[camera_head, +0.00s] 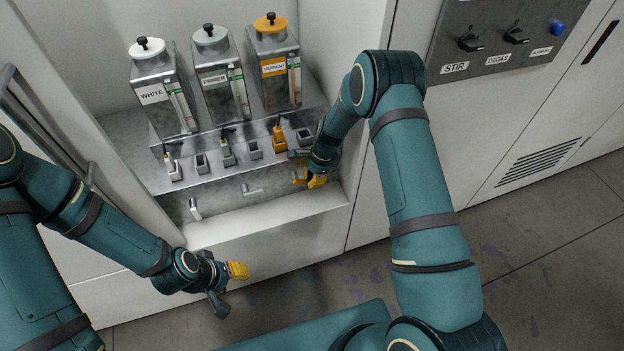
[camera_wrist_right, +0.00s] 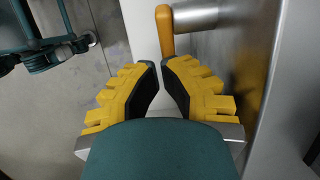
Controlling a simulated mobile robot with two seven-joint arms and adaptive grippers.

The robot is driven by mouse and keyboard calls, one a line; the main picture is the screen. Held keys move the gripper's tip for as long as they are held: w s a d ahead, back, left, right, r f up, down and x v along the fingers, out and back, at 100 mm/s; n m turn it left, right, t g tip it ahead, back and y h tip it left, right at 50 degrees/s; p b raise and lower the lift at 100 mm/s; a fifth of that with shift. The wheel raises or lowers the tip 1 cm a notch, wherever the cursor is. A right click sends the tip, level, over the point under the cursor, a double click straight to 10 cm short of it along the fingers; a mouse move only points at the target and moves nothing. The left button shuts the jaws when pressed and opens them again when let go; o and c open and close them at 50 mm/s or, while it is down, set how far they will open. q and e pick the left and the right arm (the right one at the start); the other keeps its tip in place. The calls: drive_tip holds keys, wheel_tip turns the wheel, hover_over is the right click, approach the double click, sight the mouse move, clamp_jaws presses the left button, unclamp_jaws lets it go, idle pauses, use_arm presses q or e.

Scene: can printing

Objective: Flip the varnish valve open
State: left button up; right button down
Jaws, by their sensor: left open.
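The varnish tank (camera_head: 273,70) has an orange cap and orange label, at the right of three tanks in the head view. Below it, an orange valve handle (camera_head: 297,177) shows beside my right gripper (camera_head: 316,182). In the right wrist view the orange handle (camera_wrist_right: 165,32) hangs down from a metal stub (camera_wrist_right: 195,16), just beyond my right fingertips (camera_wrist_right: 160,63). The fingertips are close together with a narrow gap and nothing seen between them. Contact with the handle cannot be told. My left gripper (camera_head: 238,271) is open and empty, low in front of the cabinet.
The white tank (camera_head: 160,95) and a grey-capped tank (camera_head: 218,75) stand left of the varnish tank. A pale valve handle (camera_head: 195,209) and a grey one (camera_head: 252,190) are below them. The cabinet's right wall (camera_head: 345,60) is close to my right arm. The control panel (camera_head: 495,40) is further right.

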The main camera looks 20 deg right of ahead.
drive_tip(key=shift+b+x, duration=0.65)
drive_tip(key=shift+x, duration=0.6)
drive_tip(key=shift+a+f+b, duration=0.25)
drive_tip(key=shift+f+b, duration=0.15)
drive_tip(key=shift+f, duration=0.25)
drive_tip(key=shift+a+f+b, duration=0.3)
drive_tip(key=shift+b, duration=0.15)
drive_tip(key=shift+a+f+y+b, duration=0.15)
drive_tip(key=shift+y+b, duration=0.15)
drive_tip(key=shift+y, duration=0.2)
drive_tip(key=shift+a, duration=0.2)
wheel_tip(320, 180, up, 10)
